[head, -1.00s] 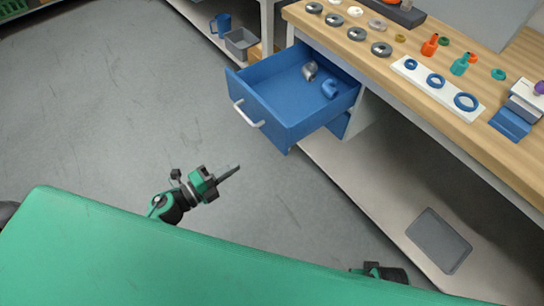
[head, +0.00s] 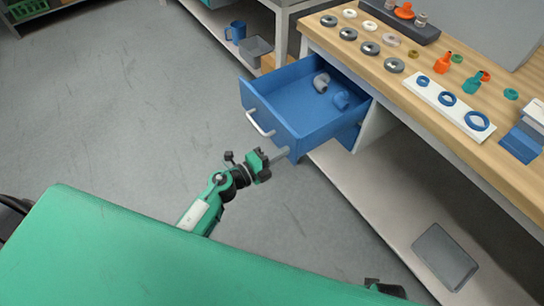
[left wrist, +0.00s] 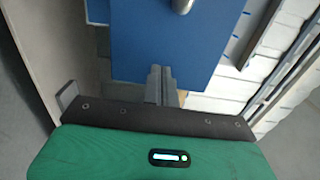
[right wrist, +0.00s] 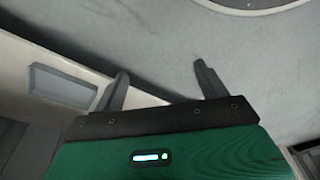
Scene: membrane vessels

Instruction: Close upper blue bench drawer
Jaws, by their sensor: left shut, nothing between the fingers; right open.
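The upper blue bench drawer (head: 309,102) is pulled well out from the bench, with its pale handle (head: 261,122) on the front. Grey and blue pipe fittings (head: 331,90) lie inside it. My left gripper (head: 281,153) is shut and empty, at the lower right corner of the drawer front. In the left wrist view its fingers (left wrist: 159,72) overlap the lower edge of the blue drawer front (left wrist: 168,45); I cannot tell whether they touch it. My right gripper (right wrist: 160,78) is open and empty over the floor, away from the drawer.
The wooden bench top (head: 440,110) carries several rings, orange and green fittings and a white strip (head: 449,104). A lower shelf (head: 375,205) holds a grey tray (head: 445,256). A blue mug (head: 238,32) and grey bin (head: 256,50) stand behind the drawer. Floor left of the drawer is clear.

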